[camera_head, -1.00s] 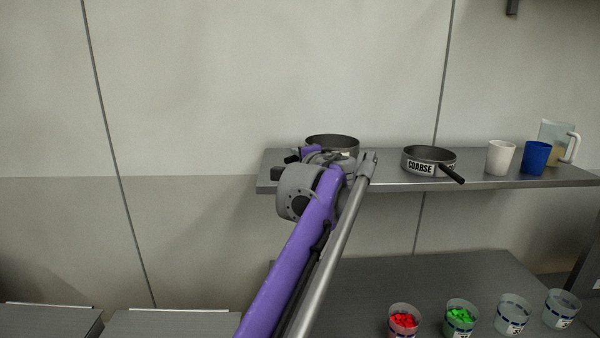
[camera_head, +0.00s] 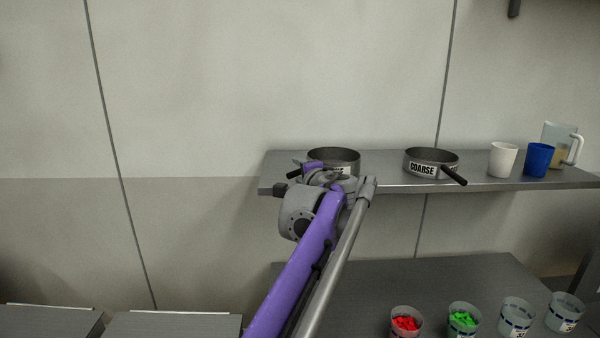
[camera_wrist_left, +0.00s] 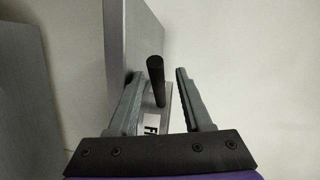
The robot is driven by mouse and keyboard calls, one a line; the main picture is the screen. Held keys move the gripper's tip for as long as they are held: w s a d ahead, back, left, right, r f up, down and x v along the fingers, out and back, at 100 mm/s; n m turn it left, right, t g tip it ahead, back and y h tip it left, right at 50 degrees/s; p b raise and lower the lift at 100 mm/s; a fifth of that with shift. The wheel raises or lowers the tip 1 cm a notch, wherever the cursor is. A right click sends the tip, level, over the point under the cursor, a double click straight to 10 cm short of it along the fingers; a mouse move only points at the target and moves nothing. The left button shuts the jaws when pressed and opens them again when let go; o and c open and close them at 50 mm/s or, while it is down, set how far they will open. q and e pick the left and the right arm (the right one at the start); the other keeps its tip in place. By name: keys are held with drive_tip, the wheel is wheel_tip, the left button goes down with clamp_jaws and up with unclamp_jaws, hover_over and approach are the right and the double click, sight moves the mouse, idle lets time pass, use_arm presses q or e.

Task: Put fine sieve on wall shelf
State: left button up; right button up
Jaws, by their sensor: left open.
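The fine sieve (camera_head: 335,155) is a round grey metal pan at the left end of the wall shelf (camera_head: 390,182). It looks level, with its rim about as high as the coarse sieve's, and appears to rest on the shelf. My left wrist hides its front and most of its label. In the left wrist view, its black handle (camera_wrist_left: 156,80) stands between the two fingers of my open left gripper (camera_wrist_left: 160,72), with a gap at the right finger. Part of the label (camera_wrist_left: 152,127) shows there. The left gripper also shows in the head view (camera_head: 308,168). My right gripper is out of view.
The coarse sieve (camera_head: 431,162) stands right of the fine sieve, handle pointing front right. A white cup (camera_head: 502,160), blue cup (camera_head: 538,160) and clear jug (camera_head: 560,145) stand farther right. Below, a counter (camera_head: 400,285) holds several clear cups, including red (camera_head: 405,324) and green (camera_head: 463,319) contents.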

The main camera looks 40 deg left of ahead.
use_arm(q)
drive_tip(key=v, duration=1.2)
drive_tip(key=shift+b, duration=0.3)
drive_tip(key=s+d+f+n+g+h, duration=0.1)
drive_tip(key=s+d+f+h, duration=0.15)
drive_tip(key=f, duration=0.45)
drive_tip(key=s+d+f+n+g+h, duration=0.1)
drive_tip(key=s+f, duration=0.3)
drive_tip(key=f, duration=0.4)
drive_tip(key=s+d+f+n+g+h, duration=0.1)
drive_tip(key=s+d+f+h, duration=0.15)
drive_tip(key=f, duration=0.45)
drive_tip(key=s+d+f+n+h, duration=0.1)
drive_tip(key=s+d+f+h, duration=0.1)
drive_tip(key=s+d+f, duration=0.2)
drive_tip(key=s+d+f+h, duration=0.2)
drive_tip(key=s+d+f, duration=0.2)
drive_tip(key=f, duration=0.6)
drive_tip(key=s+d+f+n+h, duration=0.1)
drive_tip(key=s+d+f+h, duration=0.2)
drive_tip(key=f, duration=0.4)
drive_tip(key=shift+s+d+n+g, duration=0.2)
drive_tip(key=shift+s+d, duration=0.15)
drive_tip(key=shift+s, duration=0.25)
drive_tip(key=shift+s+d+n+g, duration=0.1)
drive_tip(key=shift+s+d+g, duration=0.1)
drive_tip(key=shift+s+d, duration=0.3)
